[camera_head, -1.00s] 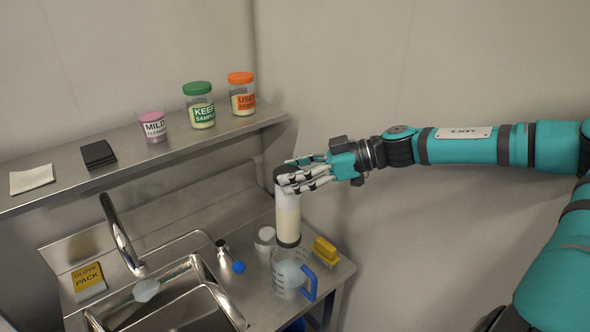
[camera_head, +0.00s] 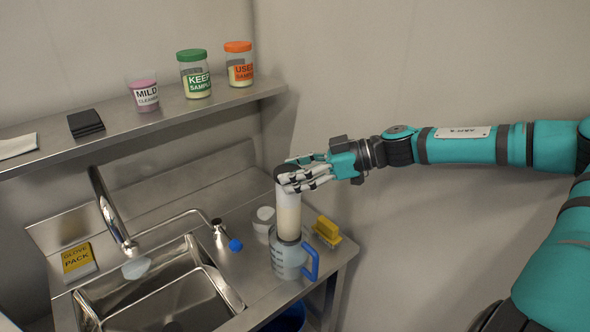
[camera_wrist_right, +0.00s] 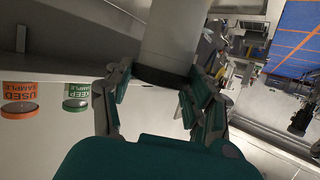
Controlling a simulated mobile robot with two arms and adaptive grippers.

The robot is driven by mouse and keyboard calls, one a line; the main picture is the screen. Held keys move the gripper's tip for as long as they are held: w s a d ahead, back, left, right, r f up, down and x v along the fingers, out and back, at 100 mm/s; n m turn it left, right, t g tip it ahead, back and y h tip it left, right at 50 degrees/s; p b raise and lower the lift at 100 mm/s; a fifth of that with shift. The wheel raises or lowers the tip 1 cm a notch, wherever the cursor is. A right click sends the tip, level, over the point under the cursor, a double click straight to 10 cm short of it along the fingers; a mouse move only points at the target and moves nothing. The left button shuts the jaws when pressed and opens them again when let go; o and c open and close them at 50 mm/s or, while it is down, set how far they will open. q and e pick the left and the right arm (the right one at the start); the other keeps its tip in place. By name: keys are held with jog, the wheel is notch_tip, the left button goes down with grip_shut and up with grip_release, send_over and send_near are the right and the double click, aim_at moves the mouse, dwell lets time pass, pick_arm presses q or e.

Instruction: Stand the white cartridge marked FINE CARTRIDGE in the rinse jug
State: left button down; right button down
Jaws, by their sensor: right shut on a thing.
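The white cartridge (camera_head: 289,214) is upright, a pale cylinder with dark ends. Its marking cannot be read. My right gripper (camera_head: 303,178) is shut around its dark top end. In the right wrist view, the cartridge (camera_wrist_right: 174,32) and its dark cap sit between the fingers of my right gripper (camera_wrist_right: 160,85). The rinse jug (camera_head: 287,262), clear with a blue handle, stands on the counter directly below. The cartridge's dark lower end is at the jug's mouth; whether it is inside the rim or just above cannot be told. My left gripper is not in view.
A yellow brush (camera_head: 327,232) and a white tub (camera_head: 263,218) stand close to the jug. The sink (camera_head: 165,295), its tap (camera_head: 108,212) and a blue-tipped sprayer (camera_head: 228,240) lie left. Jars, including KEEP SAMPLE (camera_head: 196,75), stand on the shelf above.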

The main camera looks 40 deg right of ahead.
aim_at(300, 203)
jog(key=shift+f+b, duration=3.95)
jog(key=shift+f, duration=0.75)
jog(key=shift+c, duration=1.8)
grip_release()
jog(key=shift+s+d+r, duration=0.35)
jog(key=shift+d, duration=0.15)
jog(key=v, duration=0.6)
jog(key=shift+s+f, duration=0.1)
